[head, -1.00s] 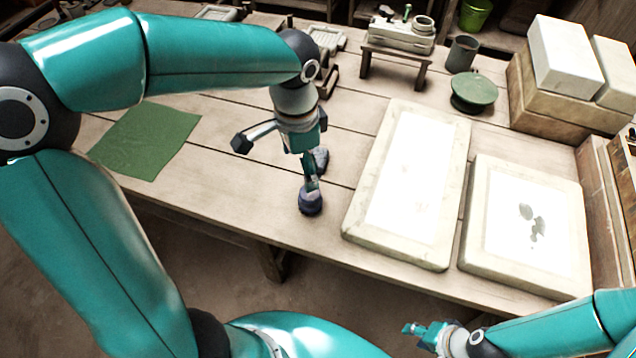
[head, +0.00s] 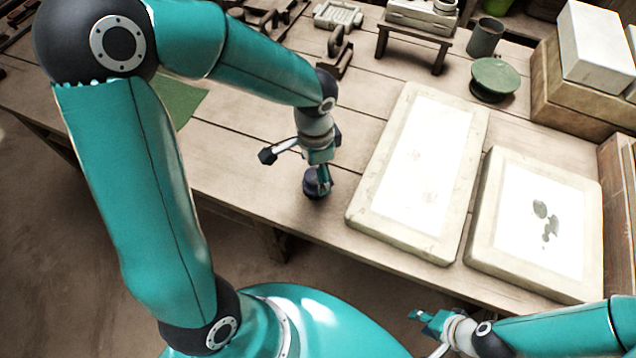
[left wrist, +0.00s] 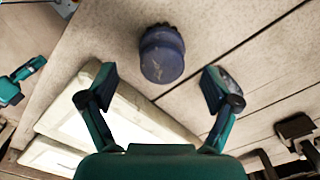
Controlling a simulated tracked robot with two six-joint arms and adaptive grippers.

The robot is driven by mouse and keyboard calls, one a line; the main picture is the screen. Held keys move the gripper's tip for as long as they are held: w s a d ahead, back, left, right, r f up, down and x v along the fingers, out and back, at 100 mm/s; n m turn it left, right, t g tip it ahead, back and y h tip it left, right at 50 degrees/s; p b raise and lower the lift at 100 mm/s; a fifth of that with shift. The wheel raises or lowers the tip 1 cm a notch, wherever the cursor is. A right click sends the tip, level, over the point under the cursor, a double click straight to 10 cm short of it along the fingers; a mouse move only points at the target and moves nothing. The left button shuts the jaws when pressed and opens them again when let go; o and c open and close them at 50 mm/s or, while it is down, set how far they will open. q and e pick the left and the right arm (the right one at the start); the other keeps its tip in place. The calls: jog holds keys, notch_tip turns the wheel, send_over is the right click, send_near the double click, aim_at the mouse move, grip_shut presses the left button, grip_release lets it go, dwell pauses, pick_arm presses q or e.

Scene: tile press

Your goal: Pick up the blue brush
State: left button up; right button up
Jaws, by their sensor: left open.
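The blue brush (head: 312,187), a short dark blue round thing, stands on the bench near its front edge, partly hidden by my left gripper (head: 322,174) in the head view. In the left wrist view the brush (left wrist: 162,55) shows whole, with dark tufts at its far edge. My left gripper (left wrist: 154,82) is open and empty there. The brush lies beyond the fingertips, roughly centred between them, and no finger appears to touch it. My right gripper (head: 424,320) is at the lower right, off the bench front; its jaw state is unclear.
Two pale framed slabs (head: 366,196) (head: 482,240) lie right of the brush. A dark object (left wrist: 232,80) sits behind the right finger in the wrist view. A green cloth (head: 183,101) lies left. A green round lidded thing (head: 495,77) and a mug (head: 485,38) stand farther back.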

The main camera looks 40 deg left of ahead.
aim_at(315, 174)
pick_arm(q)
notch_tip(315, 174, down, 5)
jog(key=shift+w+a+f, duration=0.1)
jog(key=shift+a, duration=0.05)
jog(key=c, duration=1.4)
notch_tip(315, 174, up, 20)
jog(key=shift+r+p, duration=0.1)
jog(key=shift+p, duration=1)
